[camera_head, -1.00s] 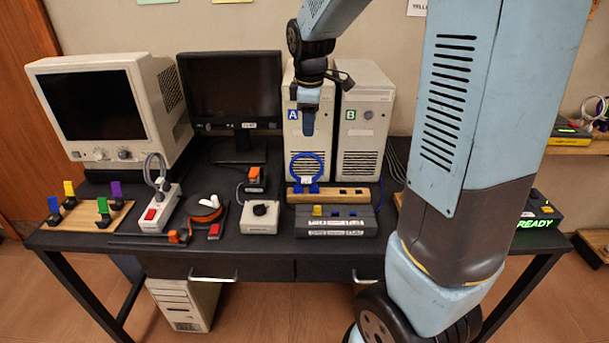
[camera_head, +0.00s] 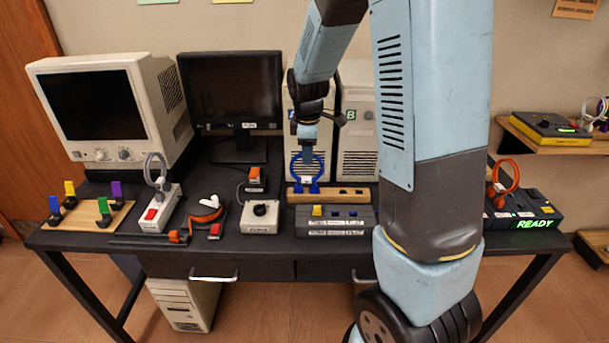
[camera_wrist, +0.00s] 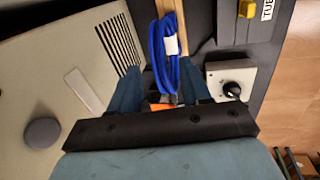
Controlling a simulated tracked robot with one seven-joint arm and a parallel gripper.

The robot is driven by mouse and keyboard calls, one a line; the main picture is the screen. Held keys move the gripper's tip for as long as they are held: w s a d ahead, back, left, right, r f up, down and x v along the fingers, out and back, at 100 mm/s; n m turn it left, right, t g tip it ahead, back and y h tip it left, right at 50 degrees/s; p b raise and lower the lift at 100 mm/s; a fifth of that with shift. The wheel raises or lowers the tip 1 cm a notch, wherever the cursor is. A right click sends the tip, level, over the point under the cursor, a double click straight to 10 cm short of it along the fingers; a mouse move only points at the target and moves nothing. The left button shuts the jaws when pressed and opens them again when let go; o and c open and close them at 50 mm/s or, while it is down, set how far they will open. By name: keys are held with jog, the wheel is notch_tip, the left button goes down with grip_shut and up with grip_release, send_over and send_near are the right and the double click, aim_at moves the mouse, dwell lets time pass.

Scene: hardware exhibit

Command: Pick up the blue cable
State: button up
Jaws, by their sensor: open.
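The blue cable (camera_head: 322,168) stands as an upright coiled loop with a white tag, at the left end of a wooden rack (camera_head: 352,196) on the dark table. In the wrist view the cable (camera_wrist: 158,50) runs between my two spread fingers, its white tag facing up. My gripper (camera_head: 306,148) points down at the top of the loop in the head view. In the wrist view my gripper (camera_wrist: 160,82) is open, with a finger on each side of the cable. I cannot tell whether either finger touches it.
Computer towers A and B (camera_head: 357,140) stand close behind the rack. A box with switches (camera_head: 335,229) and a white knob box (camera_head: 260,217) sit in front. An orange cable (camera_head: 508,175) stands at the right beside a green READY display (camera_head: 534,223). Monitors stand at the left.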

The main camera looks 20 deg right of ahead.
jog(key=shift+w+d+f, duration=0.1)
jog(key=shift+w+f, duration=0.1)
jog(key=shift+f, duration=0.8)
jog(key=shift+w+d+f, duration=0.1)
jog(key=shift+w+f, duration=0.05)
jog(key=shift+f, duration=0.85)
jog(key=shift+c, duration=0.5)
grip_shut()
